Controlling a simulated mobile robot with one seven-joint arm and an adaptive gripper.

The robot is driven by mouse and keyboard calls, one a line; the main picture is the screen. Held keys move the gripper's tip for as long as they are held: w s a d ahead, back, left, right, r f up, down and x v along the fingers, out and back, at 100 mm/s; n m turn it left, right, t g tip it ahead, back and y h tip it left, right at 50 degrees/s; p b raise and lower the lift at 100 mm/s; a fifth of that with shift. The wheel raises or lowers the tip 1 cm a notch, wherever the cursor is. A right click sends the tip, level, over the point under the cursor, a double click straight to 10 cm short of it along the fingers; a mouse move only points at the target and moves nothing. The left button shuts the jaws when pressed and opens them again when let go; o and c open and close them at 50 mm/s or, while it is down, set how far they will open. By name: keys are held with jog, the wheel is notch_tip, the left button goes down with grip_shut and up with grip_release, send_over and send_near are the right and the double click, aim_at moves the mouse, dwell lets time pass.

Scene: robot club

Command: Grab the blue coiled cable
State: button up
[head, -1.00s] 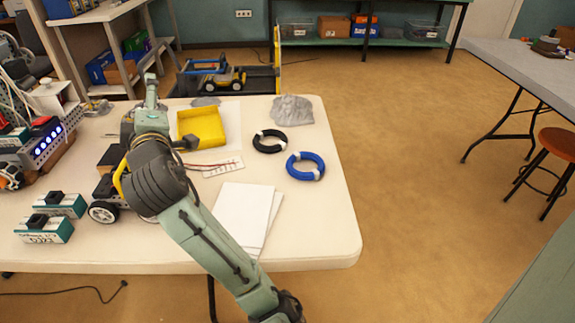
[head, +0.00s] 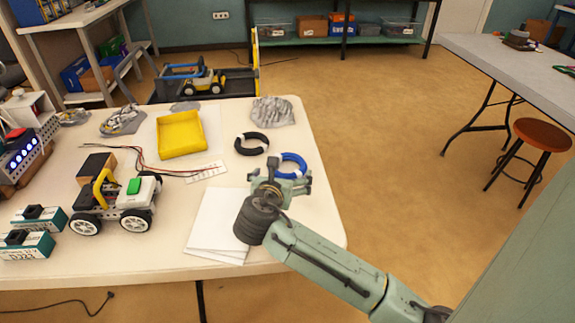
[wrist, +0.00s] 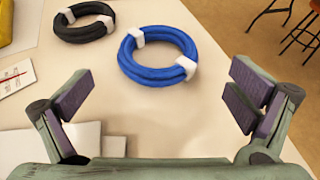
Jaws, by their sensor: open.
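The blue coiled cable (head: 292,163) lies on the white table near its right edge, a ring bound with white ties. In the head view my gripper covers its lower part. In the wrist view the whole blue coil (wrist: 157,54) shows flat on the table, ahead of my gripper and between the lines of its fingers. My gripper (wrist: 160,100) is open and empty, its two fingers wide apart with purple-grey pads. In the head view my gripper (head: 282,180) is just on the near side of the coil. I see no contact with the coil.
A black coiled cable (head: 251,144) lies just left of the blue one. A grey crumpled lump (head: 273,111) is behind them. A yellow tray (head: 181,134), white sheets (head: 218,222) and a wheeled toy robot (head: 118,200) are on the table. The table's right edge is close.

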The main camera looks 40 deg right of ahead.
aim_at(284, 176)
jog(key=p+x, duration=0.1)
jog(key=x, duration=0.2)
jog(key=shift+w+d, duration=0.2)
jog(key=shift+w, duration=0.05)
jog(key=p+x, duration=0.1)
jog(key=x, duration=0.3)
jog(key=shift+w+f+p, duration=0.1)
jog(key=shift+w+p, duration=0.05)
jog(key=shift+p, duration=0.15)
jog(key=c, duration=0.9)
